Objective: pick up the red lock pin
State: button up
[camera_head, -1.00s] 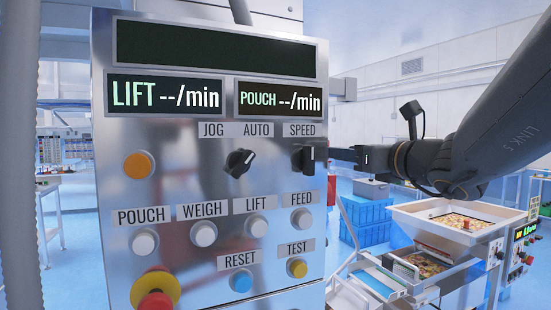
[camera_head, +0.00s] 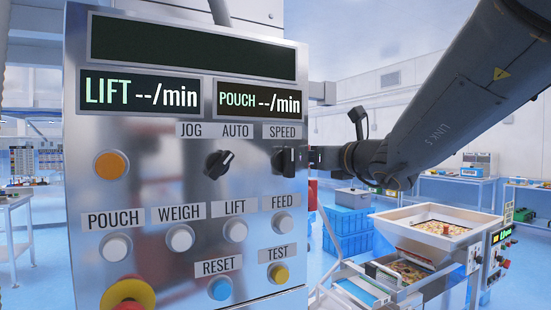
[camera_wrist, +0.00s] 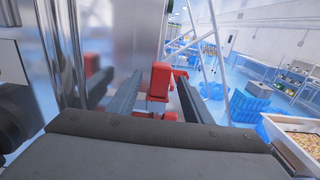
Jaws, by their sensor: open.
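The red lock pin appears to be the upright red piece (camera_wrist: 160,80) in the wrist view, with more red parts at its base. My gripper (camera_wrist: 159,78) is open, with one dark finger on each side of this red piece. Whether the fingers touch it, I cannot tell. In the head view my gripper (camera_head: 322,158) reaches left to the right edge of the control panel; its fingertips are hidden there. I cannot make out the pin in the head view.
The metal control panel (camera_head: 190,140) with knobs and buttons fills the left of the head view. Blue crates (camera_head: 350,225) and a machine with a white-rimmed hopper (camera_head: 400,217) stand behind on the right. Shiny metal posts (camera_wrist: 62,60) stand left of my gripper in the wrist view.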

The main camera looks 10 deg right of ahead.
jog(key=c, duration=1)
jog(key=shift+r, duration=0.1)
jog(key=shift+c, duration=0.2)
